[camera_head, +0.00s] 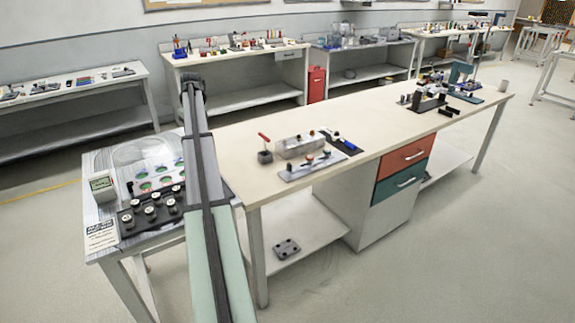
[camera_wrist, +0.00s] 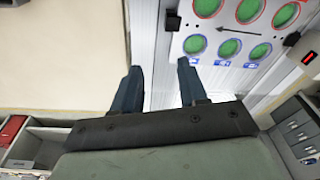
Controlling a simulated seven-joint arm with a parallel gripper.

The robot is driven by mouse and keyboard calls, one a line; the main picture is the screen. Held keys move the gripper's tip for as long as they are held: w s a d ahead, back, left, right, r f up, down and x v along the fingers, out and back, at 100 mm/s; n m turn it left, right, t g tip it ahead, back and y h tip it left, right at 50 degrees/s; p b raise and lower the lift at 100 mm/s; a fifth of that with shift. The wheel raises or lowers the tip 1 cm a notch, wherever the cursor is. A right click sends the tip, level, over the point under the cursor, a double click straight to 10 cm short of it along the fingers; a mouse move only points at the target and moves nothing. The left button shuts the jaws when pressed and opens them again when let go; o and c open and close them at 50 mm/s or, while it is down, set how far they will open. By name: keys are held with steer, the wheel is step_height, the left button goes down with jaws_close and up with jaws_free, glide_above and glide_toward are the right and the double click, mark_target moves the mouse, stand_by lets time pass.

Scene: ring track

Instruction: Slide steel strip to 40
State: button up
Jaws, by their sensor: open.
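My gripper (camera_wrist: 160,72) shows in the wrist view as two dark blue fingers, spread apart with nothing between them. It hangs over the seam between a cream tabletop on the left and a pale metallic ribbed surface (camera_wrist: 148,40). A white panel (camera_wrist: 228,32) with several green discs in red and blue rings lies right of the fingers. In the head view this panel (camera_head: 160,168) is on the left side table, partly hidden by my arm; my fingertips cannot be made out there. I cannot tell which part is the steel strip, and no 40 mark is legible.
A small display device (camera_head: 102,186) and a black block with several knobs (camera_head: 150,212) stand on the side table. The long cream workbench (camera_head: 240,140) holds a light grey plate (camera_head: 312,166) with small parts. Its middle is mostly clear. Other benches line the wall.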

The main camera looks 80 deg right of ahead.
steer(key=s+d+f+m+g, duration=0.1)
steer(key=s+d, duration=0.2)
steer(key=s, duration=0.7)
steer(key=s+d+m, duration=0.1)
steer(key=s+d, duration=0.3)
steer(key=s, duration=0.5)
steer(key=m, duration=0.1)
glide_above(289, 164)
steer(key=f, duration=0.1)
steer(key=shift+g+y, duration=0.3)
step_height(289, 164, down, 14)
steer(key=shift+d+r, duration=0.15)
steer(key=shift+r, duration=0.1)
jaws_close()
